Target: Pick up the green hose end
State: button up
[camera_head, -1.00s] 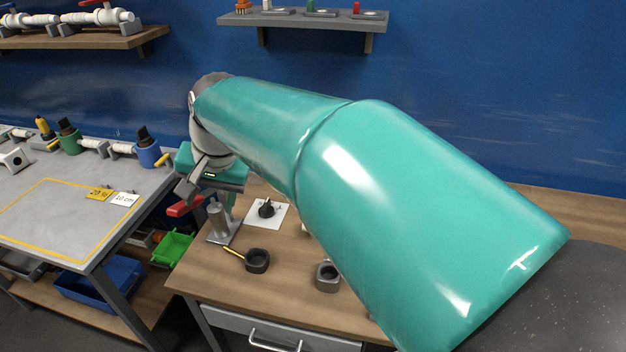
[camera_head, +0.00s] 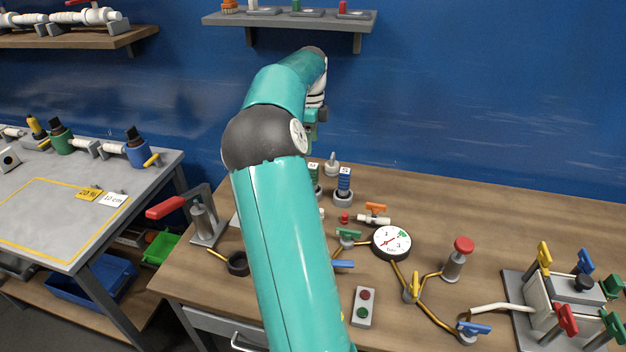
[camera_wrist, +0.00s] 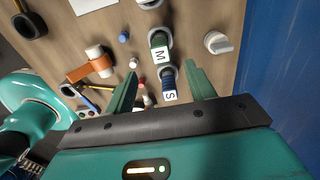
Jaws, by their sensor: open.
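A green ribbed piece marked "M" (camera_wrist: 159,46), which looks like the green hose end, stands in a grey ring holder in the wrist view. In the head view it also shows (camera_head: 314,174), partly hidden by my arm. A blue piece marked "S" (camera_wrist: 168,82) stands in its own holder beside it, and also shows in the head view (camera_head: 344,182). My gripper (camera_wrist: 161,72) is open and empty, its fingers pointing toward the bench. In the wrist view the blue piece appears between the fingers, the green one just beyond the tips. I cannot tell the height gap.
A pressure gauge (camera_head: 391,242), a red-topped post (camera_head: 457,258) and a valve block (camera_head: 565,305) stand on the right of the bench. A red-handled clamp (camera_head: 204,221) stands at the left. A wall shelf (camera_head: 290,20) is above. The back right of the bench is clear.

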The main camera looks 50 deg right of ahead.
jog(key=f, duration=1.3)
jog(key=shift+s+f, duration=0.2)
jog(key=shift+f, duration=0.15)
jog(key=shift+r, duration=0.1)
jog(key=c, duration=1.1)
jog(key=shift+d, duration=0.1)
